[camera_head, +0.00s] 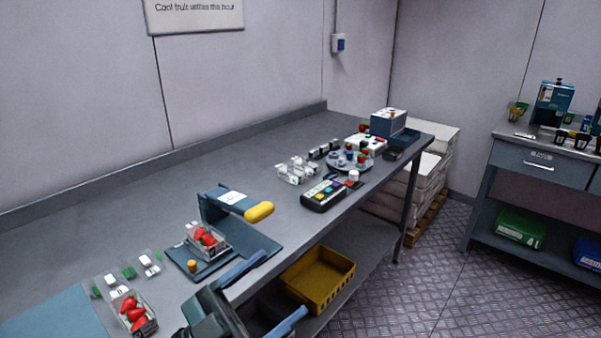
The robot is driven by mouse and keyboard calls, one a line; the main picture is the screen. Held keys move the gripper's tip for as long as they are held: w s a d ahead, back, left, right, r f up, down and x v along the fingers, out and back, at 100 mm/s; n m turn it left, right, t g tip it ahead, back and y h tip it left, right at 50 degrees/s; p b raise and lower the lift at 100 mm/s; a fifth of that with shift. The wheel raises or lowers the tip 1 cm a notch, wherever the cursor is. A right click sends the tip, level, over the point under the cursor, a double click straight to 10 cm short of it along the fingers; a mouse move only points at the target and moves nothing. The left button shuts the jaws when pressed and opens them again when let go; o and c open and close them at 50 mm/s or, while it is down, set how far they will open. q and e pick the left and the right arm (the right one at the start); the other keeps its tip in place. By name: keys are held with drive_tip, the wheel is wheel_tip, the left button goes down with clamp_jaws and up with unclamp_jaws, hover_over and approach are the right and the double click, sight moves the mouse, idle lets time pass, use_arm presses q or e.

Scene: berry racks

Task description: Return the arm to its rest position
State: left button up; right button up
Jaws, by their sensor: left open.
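My left gripper (284,282) is at the bottom centre, just off the front edge of the grey bench (110,208). Its two blue fingers are spread apart, with nothing seen between them. Left of it on the bench, a clear punnet of red berries (207,238) sits on a dark press-like stand with a yellow handle (259,212). A second clear punnet of red berries (134,312) stands nearer, at the lower left. Most of my left arm is out of frame. My right gripper is not in view.
A yellow crate (318,282) is on the shelf below the bench, close behind my fingers. A keypad device (323,195), small containers and a round tray stand farther along the bench. A second bench (490,180) is at the right, with open floor between.

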use_arm(q)
drive_tip(key=a+f+n+t+y, duration=0.2)
drive_tip(key=a+f+n+y, duration=0.2)
drive_tip(key=f+n+y, duration=0.4)
drive_tip(key=a+f+n+t+y, duration=0.3)
drive_tip(key=a+f+n+y, duration=0.15)
drive_tip(key=f+y, duration=0.4)
drive_tip(key=s+a+f+n+g, duration=0.1)
drive_tip(key=s+f+g, duration=0.4)
drive_tip(key=f, duration=0.8)
drive_tip(key=s+n+y, duration=0.1)
drive_tip(key=s, duration=0.2)
drive_tip(key=shift+s+a, duration=0.15)
drive_tip(key=shift+a, duration=0.05)
